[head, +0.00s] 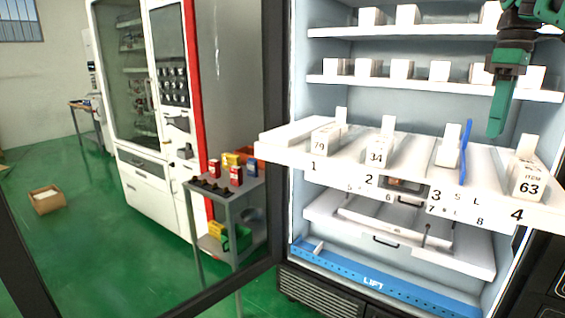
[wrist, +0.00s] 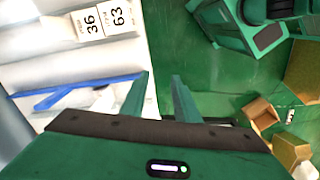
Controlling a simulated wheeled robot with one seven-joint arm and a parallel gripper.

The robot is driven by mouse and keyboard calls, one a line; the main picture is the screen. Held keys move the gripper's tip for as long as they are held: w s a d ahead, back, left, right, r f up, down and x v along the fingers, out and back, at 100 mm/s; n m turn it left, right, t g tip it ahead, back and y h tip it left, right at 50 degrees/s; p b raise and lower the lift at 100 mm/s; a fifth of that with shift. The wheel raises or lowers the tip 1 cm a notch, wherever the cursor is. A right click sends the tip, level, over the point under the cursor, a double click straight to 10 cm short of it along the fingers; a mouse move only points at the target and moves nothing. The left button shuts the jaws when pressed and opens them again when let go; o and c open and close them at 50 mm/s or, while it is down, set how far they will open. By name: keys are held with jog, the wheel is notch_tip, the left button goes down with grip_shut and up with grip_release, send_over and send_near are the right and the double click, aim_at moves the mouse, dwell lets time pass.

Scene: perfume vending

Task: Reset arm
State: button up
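My green gripper (head: 496,134) hangs fingers down at the upper right of the head view, in front of the vending machine's upper shelves and above the pulled-out shelf (head: 345,165). In the wrist view its two fingers (wrist: 160,80) stand apart with nothing between them. White boxes stand on the shelf: one marked 79 (head: 322,140), one marked 34 (head: 378,152) and one marked 63 (head: 527,182). A blue upright piece (head: 466,150) stands in lane 3 beside a white box (head: 448,152).
The pulled-out shelf juts forward below my gripper. Upper shelves (head: 435,90) hold more white boxes. A blue LIFT bar (head: 372,283) runs along the machine's bottom. A grey cart (head: 230,205) with small items stands at left.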

jog(key=s+a+f+m, duration=0.2)
jog(key=s+f+m, duration=0.5)
jog(key=s+f, duration=0.8)
jog(key=s+a+f+m, duration=0.3)
jog(key=s+f+m, duration=0.4)
jog(key=s+f, duration=0.7)
notch_tip(320, 180, down, 2)
jog(key=shift+s+a, duration=0.15)
jog(key=shift+s, duration=0.2)
jog(key=shift+w+f, duration=0.2)
jog(key=shift+w, duration=0.45)
